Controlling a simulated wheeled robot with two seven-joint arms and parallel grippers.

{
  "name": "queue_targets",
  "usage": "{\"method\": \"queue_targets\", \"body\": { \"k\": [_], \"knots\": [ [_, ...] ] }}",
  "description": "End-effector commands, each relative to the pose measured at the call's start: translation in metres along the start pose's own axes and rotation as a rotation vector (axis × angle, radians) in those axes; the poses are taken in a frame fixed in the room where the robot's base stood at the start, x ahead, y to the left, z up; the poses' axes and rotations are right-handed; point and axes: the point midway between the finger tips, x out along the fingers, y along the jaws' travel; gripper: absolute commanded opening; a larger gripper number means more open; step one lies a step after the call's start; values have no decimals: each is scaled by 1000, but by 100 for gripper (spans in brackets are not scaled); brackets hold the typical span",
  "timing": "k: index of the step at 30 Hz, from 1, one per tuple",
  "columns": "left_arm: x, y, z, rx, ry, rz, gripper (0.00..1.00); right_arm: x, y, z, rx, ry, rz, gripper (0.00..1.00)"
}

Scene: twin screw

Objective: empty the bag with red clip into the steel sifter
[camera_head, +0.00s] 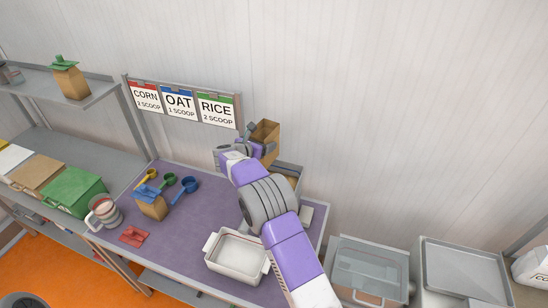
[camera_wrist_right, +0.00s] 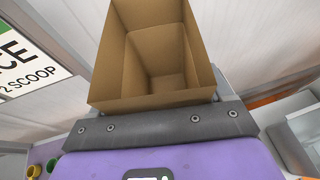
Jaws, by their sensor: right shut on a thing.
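My right gripper (camera_head: 255,146) is shut on an open brown paper bag (camera_head: 266,138), held up near the back wall above the table's far right. In the right wrist view the bag (camera_wrist_right: 150,60) opens away from the jaws, and its inside looks bare. A red clip (camera_head: 133,236) lies loose on the purple table top. A steel-grey cup with a red band and handle (camera_head: 104,211), which looks like the sifter, stands at the table's left edge. My right arm partly hides a grey container (camera_head: 291,172) beneath the bag. My left gripper is not in view.
A brown bag with a blue clip (camera_head: 152,203) stands on the table beside yellow, green and blue scoops (camera_head: 186,190). A white two-handled tub (camera_head: 237,252) is at the front. A green-clipped bag (camera_head: 70,80) stands on the left shelf. Steel trays (camera_head: 462,272) lie right.

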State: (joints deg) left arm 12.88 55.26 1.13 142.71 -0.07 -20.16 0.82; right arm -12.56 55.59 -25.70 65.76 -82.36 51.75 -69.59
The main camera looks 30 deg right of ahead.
Motion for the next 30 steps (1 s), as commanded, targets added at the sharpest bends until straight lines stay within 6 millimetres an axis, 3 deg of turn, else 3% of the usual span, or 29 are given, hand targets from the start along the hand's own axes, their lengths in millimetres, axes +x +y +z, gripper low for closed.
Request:
{"method": "queue_targets", "body": {
  "k": [8,18,30],
  "knots": [
    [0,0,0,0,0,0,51,-1,0,4,3,-1,1,42],
    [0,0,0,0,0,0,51,-11,0,28,4,-1,0,42],
    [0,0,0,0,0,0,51,-12,0,28,2,-1,0,42]
  ]
}}
